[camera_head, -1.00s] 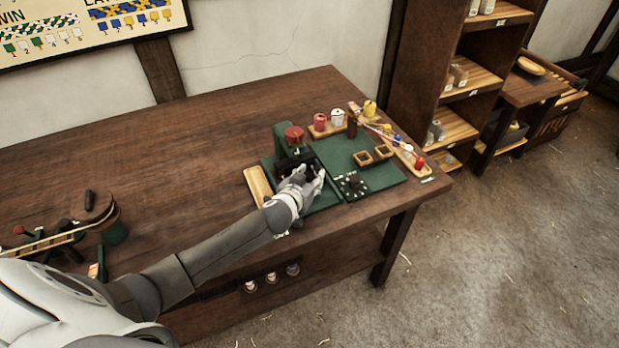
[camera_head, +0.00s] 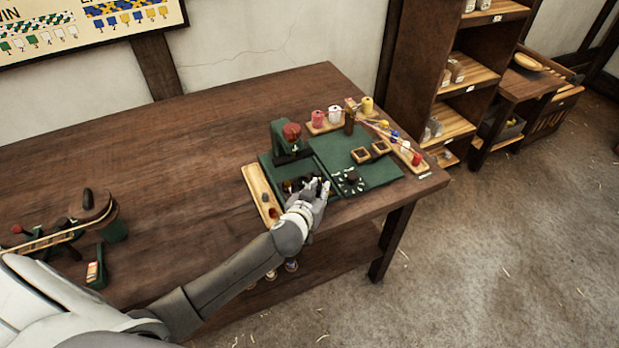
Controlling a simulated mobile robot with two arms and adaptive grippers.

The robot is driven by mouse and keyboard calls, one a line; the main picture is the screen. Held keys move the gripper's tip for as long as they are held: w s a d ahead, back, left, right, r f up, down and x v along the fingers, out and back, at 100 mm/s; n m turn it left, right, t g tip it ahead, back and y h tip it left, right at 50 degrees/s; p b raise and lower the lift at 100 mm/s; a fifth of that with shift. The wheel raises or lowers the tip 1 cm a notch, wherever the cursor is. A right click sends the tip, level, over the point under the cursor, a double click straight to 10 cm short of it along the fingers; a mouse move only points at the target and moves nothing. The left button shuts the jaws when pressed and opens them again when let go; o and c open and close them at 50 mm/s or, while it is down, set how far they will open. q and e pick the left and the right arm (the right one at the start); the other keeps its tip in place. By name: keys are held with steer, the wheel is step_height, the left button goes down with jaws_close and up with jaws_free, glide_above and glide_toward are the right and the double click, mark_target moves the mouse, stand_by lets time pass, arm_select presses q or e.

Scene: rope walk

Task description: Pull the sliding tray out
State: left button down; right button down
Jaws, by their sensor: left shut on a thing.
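A green press-like stand (camera_head: 281,150) with a red knob (camera_head: 291,131) stands on the workbench. The sliding tray (camera_head: 296,185), with small dark round pieces on it, extends from the stand toward the bench's front edge. My left gripper (camera_head: 316,189) is at the tray's front right end, shut on it. The fingers hide the exact grip and part of the tray. My right gripper is out of view.
A wooden tray (camera_head: 257,189) lies left of the stand. Thread spools (camera_head: 334,115) stand behind. Bare bench (camera_head: 190,150) is free to the left.

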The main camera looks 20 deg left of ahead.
arm_select(q)
steer(key=shift+s+d, duration=0.8)
steer(key=shift+d, duration=0.2)
steer(key=c, duration=1.4)
jaws_free()
steer(key=shift+o, duration=0.2)
steer(key=v, duration=1.2)
